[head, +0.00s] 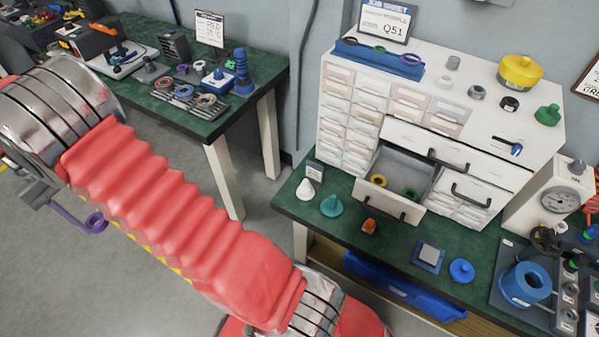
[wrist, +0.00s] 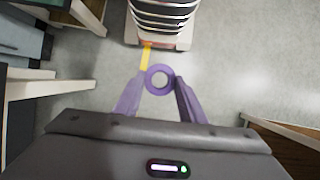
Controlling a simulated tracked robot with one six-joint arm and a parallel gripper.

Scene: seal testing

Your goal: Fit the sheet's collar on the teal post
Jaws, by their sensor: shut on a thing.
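My gripper (wrist: 159,88) has purple fingers and is shut on a purple ring-shaped collar (wrist: 160,79), held at the fingertips over the grey floor. In the head view the purple collar (head: 96,222) shows at the far left, well away from the right bench. The teal post (head: 331,205) is a cone-like piece standing upright on the green bench top, between a white cone (head: 305,190) and an orange piece (head: 369,227). A framed sheet (head: 386,20) reading "Q51" stands on top of the white cabinet; its smaller print is too small to read.
A blue disc (head: 461,270) and blue cylinder (head: 525,284) stand to the right. The left bench (head: 262,92) holds rings. Floor lies between.

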